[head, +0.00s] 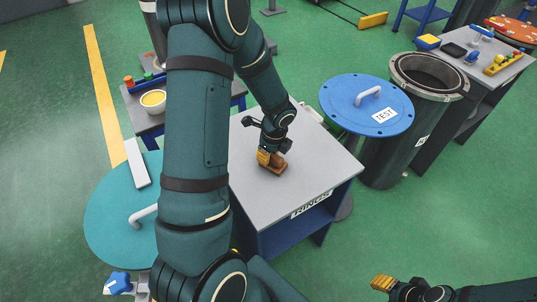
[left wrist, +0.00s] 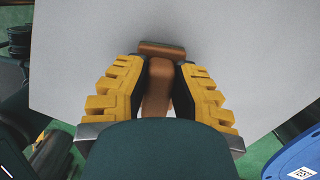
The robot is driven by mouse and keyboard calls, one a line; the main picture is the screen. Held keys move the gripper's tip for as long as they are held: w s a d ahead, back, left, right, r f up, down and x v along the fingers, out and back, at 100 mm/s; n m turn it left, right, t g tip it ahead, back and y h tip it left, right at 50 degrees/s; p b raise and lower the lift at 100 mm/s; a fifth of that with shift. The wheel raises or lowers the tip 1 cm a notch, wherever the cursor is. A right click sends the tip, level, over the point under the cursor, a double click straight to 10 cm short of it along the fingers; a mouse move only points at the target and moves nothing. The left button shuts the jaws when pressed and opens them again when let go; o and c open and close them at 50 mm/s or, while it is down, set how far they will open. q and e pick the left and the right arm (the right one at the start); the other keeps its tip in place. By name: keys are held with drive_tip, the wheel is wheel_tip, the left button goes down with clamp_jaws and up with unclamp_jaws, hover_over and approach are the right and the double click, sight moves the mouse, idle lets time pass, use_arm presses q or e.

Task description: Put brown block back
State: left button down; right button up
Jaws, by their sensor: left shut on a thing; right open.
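The brown block (head: 277,167) is at the grey top of the table labelled RINGS (head: 260,203), near its middle. My left gripper (head: 268,158) reaches down from above and is shut on the block. In the left wrist view the block (left wrist: 158,88) sits between the yellow finger pads, with a wider bar across its far end. It looks to be on the tabletop or very close above it; I cannot tell which. My right gripper (head: 384,284) is open and empty at the bottom right, over the floor, away from the table.
A blue lid marked TEST (head: 345,100) with a white handle is right of the table, beside an open dark cylinder (head: 410,85). A teal round lid (head: 110,215) is at left. The tabletop around the block is mostly clear.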

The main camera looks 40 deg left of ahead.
sight(274, 155)
use_arm(q)
drive_tip(key=shift+f, duration=0.1)
drive_tip(key=c, duration=0.9)
unclamp_jaws()
wheel_tip(274, 155, up, 12)
drive_tip(key=d+p, duration=0.2)
drive_tip(key=p, duration=0.1)
drive_tip(key=d+f+n+h, duration=0.1)
drive_tip(key=d+f+n, duration=0.1)
drive_tip(key=d+f, duration=0.2)
drive_tip(key=s+d+f+n+h, duration=0.1)
drive_tip(key=d+f+n+h, duration=0.1)
drive_tip(key=d, duration=0.5)
drive_tip(key=s+d+f+n+h, duration=0.1)
drive_tip(key=d+f+n, duration=0.3)
drive_tip(key=d+f, duration=0.1)
drive_tip(key=shift+d+f+t+h, duration=0.3)
drive_tip(key=shift+d+f+t, duration=0.05)
drive_tip(key=shift+d+t, duration=0.1)
drive_tip(key=s+d+f+n, duration=0.2)
drive_tip(key=d+n, duration=0.1)
drive_tip(key=s+d+f+n, duration=0.2)
drive_tip(key=d+n, duration=0.1)
drive_tip(key=n, duration=0.1)
drive_tip(key=s+d+f+n+t+h, duration=0.1)
drive_tip(key=s+d+f+n, duration=0.1)
drive_tip(key=d+n, duration=0.1)
drive_tip(key=shift+s+n, duration=0.1)
drive_tip(key=shift+n, duration=0.2)
